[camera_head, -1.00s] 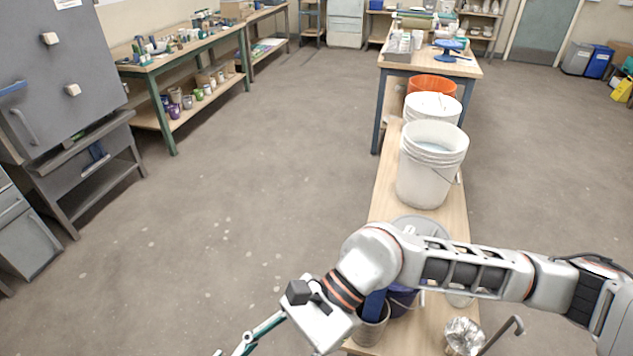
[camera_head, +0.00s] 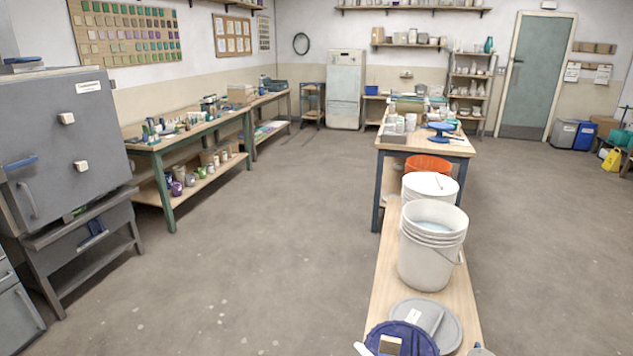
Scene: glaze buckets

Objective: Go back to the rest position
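Neither of my grippers shows in the head view now. A white bucket (camera_head: 428,262) with pale liquid inside stands open on the low wooden bench (camera_head: 385,279). Behind it stand another white bucket (camera_head: 428,189) and an orange bucket (camera_head: 428,163). A grey round lid (camera_head: 447,322) lies flat on the bench in front of the open bucket. A dark blue round lid or container top (camera_head: 381,336), with a small tan block on it, is cut off by the bottom edge.
A wooden worktable (camera_head: 452,148) stands beyond the buckets. A grey kiln-like cabinet (camera_head: 70,140) stands at the left, near green-legged shelving tables (camera_head: 150,149). The floor (camera_head: 250,270) between them is clear. A green door (camera_head: 537,78) is at the back right.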

